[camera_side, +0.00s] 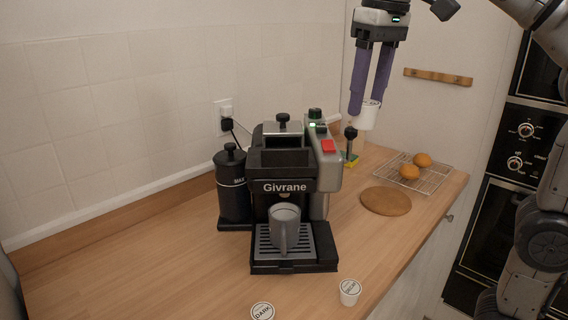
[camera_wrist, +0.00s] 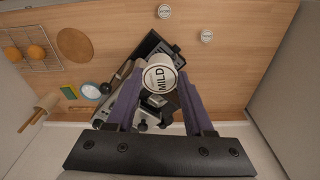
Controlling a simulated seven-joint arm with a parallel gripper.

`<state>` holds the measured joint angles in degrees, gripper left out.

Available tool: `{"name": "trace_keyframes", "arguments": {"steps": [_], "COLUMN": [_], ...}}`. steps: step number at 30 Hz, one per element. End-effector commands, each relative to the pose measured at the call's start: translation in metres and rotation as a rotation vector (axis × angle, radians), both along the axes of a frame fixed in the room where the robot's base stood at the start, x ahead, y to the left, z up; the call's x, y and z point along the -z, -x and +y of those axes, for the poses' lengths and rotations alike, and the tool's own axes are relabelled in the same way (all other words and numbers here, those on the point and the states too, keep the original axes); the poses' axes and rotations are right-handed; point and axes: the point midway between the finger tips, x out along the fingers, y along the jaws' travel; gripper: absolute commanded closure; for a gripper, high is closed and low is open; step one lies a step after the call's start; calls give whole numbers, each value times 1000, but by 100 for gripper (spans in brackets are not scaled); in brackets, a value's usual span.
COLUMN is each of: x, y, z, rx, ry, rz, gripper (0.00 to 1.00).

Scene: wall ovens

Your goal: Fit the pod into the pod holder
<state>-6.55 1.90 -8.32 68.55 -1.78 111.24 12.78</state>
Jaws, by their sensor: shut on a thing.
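My gripper (camera_side: 367,104) is shut on a white pod (camera_side: 369,117), held upright between its purple fingertips. In the wrist view, the pod (camera_wrist: 158,79) faces the camera with its round lid marked MILD. The black coffee machine (camera_side: 284,187), marked Givrane, stands on the counter, lower and to the left of my gripper in the side view. A silver-framed part (camera_side: 283,128) on its top looks like the pod holder, but I cannot tell for sure. In the wrist view the pod and fingers hide part of the machine.
A grey mug (camera_side: 285,229) stands on the drip tray. A black canister (camera_side: 232,187) is left of the machine, and a black-handled tool (camera_side: 351,142) behind it. Two loose pods (camera_side: 262,311) (camera_side: 350,291) lie in front. A wooden board (camera_side: 386,201) and buns on a rack (camera_side: 436,181) are right.

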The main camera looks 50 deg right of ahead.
Motion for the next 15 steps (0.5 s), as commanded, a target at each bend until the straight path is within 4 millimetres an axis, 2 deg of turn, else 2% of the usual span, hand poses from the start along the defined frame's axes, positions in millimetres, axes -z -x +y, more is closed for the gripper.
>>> {"name": "trace_keyframes", "arguments": {"steps": [1,7,11,15], "x": [-4,-8,1,12], "y": [-11,-38,-51,-71], "z": [-4,-13,-18,-19], "rx": [28,65,81,85], "ry": [0,0,-1,0], "rz": [0,1,1,2], "gripper": [100,100,100,100]}}
